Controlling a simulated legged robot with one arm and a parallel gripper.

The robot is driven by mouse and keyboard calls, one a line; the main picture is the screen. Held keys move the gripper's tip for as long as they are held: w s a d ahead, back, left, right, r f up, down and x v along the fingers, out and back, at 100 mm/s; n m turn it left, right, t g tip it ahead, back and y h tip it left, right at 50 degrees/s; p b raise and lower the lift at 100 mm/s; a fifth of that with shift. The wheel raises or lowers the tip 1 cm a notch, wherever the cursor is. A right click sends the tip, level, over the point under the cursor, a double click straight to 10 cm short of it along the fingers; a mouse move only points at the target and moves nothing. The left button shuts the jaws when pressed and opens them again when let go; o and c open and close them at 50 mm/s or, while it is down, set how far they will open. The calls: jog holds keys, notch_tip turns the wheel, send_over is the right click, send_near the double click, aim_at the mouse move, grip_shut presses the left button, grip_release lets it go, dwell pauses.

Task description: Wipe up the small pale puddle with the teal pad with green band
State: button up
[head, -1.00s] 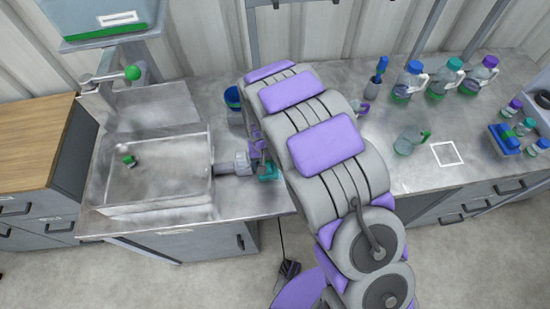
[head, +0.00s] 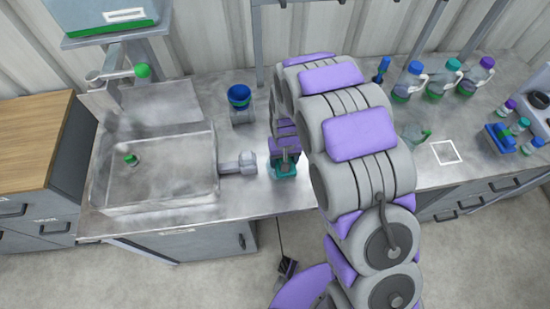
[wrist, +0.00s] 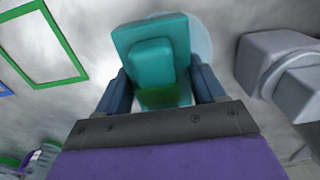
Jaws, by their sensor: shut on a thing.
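The teal pad (head: 285,172) is held low at the counter, right of the sink, with my gripper (head: 284,158) above it. In the wrist view my gripper (wrist: 162,88) is shut on the pad (wrist: 150,40), with a dark finger on each side of its raised block. The green band (wrist: 160,97) shows at the near end of the block. The pale puddle (wrist: 202,42) shows as a light round patch at the pad's right edge, partly hidden by the pad. I cannot tell whether the pad touches the counter. In the head view I cannot make out the puddle.
A grey fitting (head: 238,164) lies just left of the pad, beside the sink (head: 160,195). A green outlined square (wrist: 45,45) marks the counter. Several bottles (head: 444,79) stand at the back right.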

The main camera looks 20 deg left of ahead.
jog(key=shift+w+d, duration=0.2)
jog(key=shift+d, duration=0.2)
jog(key=shift+w+d+f, duration=0.15)
jog(key=shift+w+d, duration=0.55)
jog(key=shift+d, duration=0.15)
jog(key=shift+s+d, duration=0.15)
jog(key=shift+d, duration=0.15)
jog(key=shift+s+d, duration=0.45)
jog(key=shift+s, duration=0.2)
jog(key=shift+s+a+p, duration=0.2)
jog(key=shift+s+a, duration=0.35)
jog(key=shift+a, duration=0.25)
jog(key=shift+s+a+p, duration=0.2)
jog(key=shift+s+a, duration=0.3)
jog(key=shift+a, duration=0.25)
